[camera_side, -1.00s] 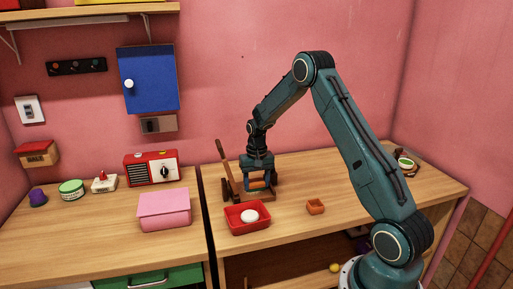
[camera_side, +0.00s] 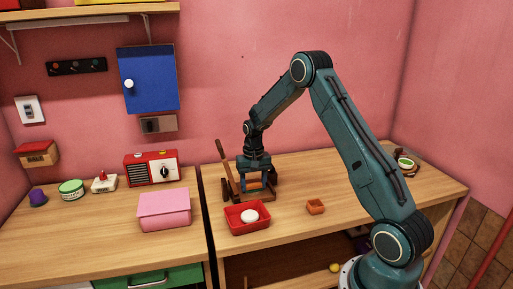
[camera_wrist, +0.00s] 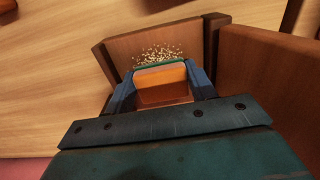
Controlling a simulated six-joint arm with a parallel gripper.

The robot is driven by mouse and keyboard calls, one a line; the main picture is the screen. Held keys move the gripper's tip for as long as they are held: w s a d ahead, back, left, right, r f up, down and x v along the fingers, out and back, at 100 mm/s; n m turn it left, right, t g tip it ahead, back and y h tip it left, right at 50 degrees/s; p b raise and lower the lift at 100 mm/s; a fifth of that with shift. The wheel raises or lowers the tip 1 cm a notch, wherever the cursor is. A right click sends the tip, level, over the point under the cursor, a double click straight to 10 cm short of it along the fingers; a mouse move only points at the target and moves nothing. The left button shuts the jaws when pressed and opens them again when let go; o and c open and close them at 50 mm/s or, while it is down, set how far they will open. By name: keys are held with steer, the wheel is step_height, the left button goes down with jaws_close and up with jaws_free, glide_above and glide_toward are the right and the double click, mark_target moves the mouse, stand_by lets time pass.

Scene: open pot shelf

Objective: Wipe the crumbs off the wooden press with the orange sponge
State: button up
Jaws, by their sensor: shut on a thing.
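The wooden press (camera_side: 229,168) stands on the right-hand counter near its left end, with an upright handle at its left. In the wrist view its flat wooden board (camera_wrist: 190,41) shows. A patch of pale crumbs (camera_wrist: 158,53) lies on the board just beyond the sponge. My gripper (camera_wrist: 161,82) is shut on the orange sponge (camera_wrist: 162,77), which has a green far edge. The sponge is over the board; I cannot tell whether it touches it. In the side view my gripper (camera_side: 256,180) is low over the press and hides part of it.
A red tray (camera_side: 237,229) with a white round thing (camera_side: 249,216) stands in front of the press. A pink box (camera_side: 163,209) and a red radio (camera_side: 151,167) are on the left counter.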

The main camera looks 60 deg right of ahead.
mark_target(254, 198)
steer(key=shift+w+d, duration=0.3)
steer(key=shift+d, duration=0.05)
steer(key=shift+w+d+f, duration=0.15)
steer(key=shift+w+d, duration=0.9)
steer(key=shift+w+a, duration=0.5)
steer(key=shift+s+a, duration=2.7)
steer(key=shift+s, duration=0.15)
step_height(254, 198, up, 8)
